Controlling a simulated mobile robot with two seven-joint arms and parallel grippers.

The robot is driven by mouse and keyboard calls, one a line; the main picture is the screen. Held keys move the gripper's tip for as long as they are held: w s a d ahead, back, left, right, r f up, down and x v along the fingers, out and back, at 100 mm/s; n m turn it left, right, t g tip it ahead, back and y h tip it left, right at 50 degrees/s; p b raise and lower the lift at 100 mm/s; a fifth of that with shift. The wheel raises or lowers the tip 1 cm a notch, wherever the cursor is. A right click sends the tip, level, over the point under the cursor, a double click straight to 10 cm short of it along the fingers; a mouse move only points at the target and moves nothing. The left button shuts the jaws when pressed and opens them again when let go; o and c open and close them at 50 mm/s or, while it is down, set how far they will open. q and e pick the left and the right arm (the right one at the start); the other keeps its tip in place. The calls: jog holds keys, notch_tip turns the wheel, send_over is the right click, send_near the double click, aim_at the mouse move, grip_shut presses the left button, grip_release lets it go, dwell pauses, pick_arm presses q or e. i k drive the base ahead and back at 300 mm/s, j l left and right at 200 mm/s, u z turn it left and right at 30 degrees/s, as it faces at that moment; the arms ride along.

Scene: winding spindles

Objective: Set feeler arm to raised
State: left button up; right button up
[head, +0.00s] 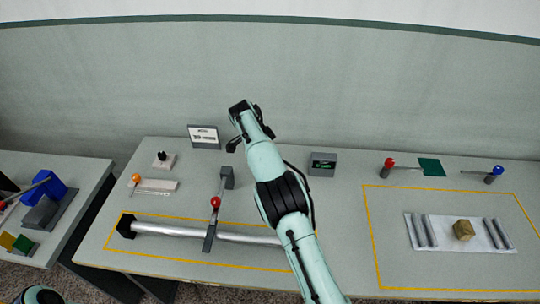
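A dark grey bar with a red ball (215,203), which looks like the feeler arm, runs forward from a grey block (227,178). Its wider front end (209,241) lies across a silver spindle (182,233); I cannot tell whether it touches the spindle. My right arm comes in from the bottom and reaches up past the bar's right side. Its gripper (239,126) is above the back of the table, apart from the red ball and behind it in the picture. Whether its fingers are open is unclear. My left gripper is out of view.
A yellow outline surrounds the spindle. A sign (204,136), an orange-knobbed lever (136,179) and a dark box (322,164) stand behind. At right are a red-knobbed lever (390,162), a blue-knobbed lever (497,170) and a white tray (458,247) with a wooden block.

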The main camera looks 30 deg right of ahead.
aim_at(215, 201)
jog(key=k, duration=1.5)
